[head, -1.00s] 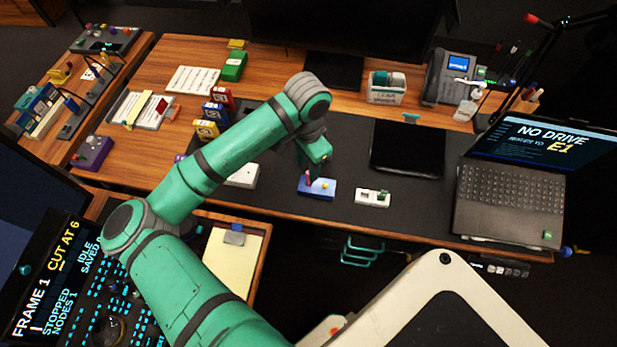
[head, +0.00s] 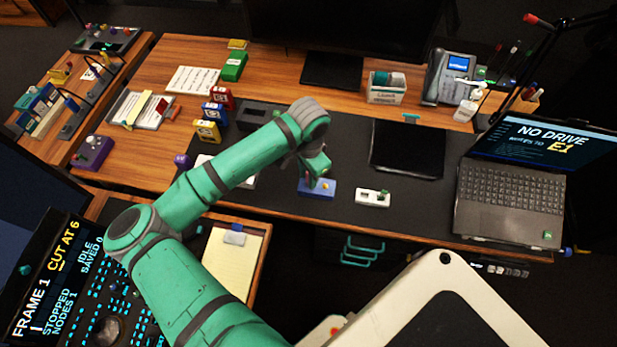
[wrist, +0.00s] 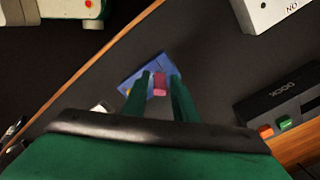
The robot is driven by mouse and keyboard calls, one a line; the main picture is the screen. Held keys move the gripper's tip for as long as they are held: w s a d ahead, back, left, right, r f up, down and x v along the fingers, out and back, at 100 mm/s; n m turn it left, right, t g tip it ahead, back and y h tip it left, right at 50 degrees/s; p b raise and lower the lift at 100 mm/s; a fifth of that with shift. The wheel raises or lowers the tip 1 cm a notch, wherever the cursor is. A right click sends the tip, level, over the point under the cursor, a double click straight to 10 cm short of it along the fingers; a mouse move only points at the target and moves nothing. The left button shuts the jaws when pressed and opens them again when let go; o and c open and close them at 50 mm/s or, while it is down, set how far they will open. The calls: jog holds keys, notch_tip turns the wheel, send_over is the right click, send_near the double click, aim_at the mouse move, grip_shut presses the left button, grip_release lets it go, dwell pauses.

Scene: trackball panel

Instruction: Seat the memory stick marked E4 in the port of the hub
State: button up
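A blue block (head: 318,190) lies on the dark mat and carries a pink stick and a yellow part. In the wrist view the pink stick (wrist: 160,86) stands up from the blue block (wrist: 152,70). My gripper (wrist: 161,76) has its two green fingers spread, one on each side of the pink stick, with gaps showing. In the head view my gripper (head: 316,178) is low over the blue block and hides the stick. No E4 mark is readable. Which piece is the hub I cannot tell.
A dark block marked DOCK (wrist: 290,97) holds orange and green pieces. A white box (wrist: 270,12) is nearby. The laptop (head: 510,190) reads NO DRIVE and E1.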

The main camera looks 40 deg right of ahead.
grip_shut()
jog(key=shift+r, duration=0.15)
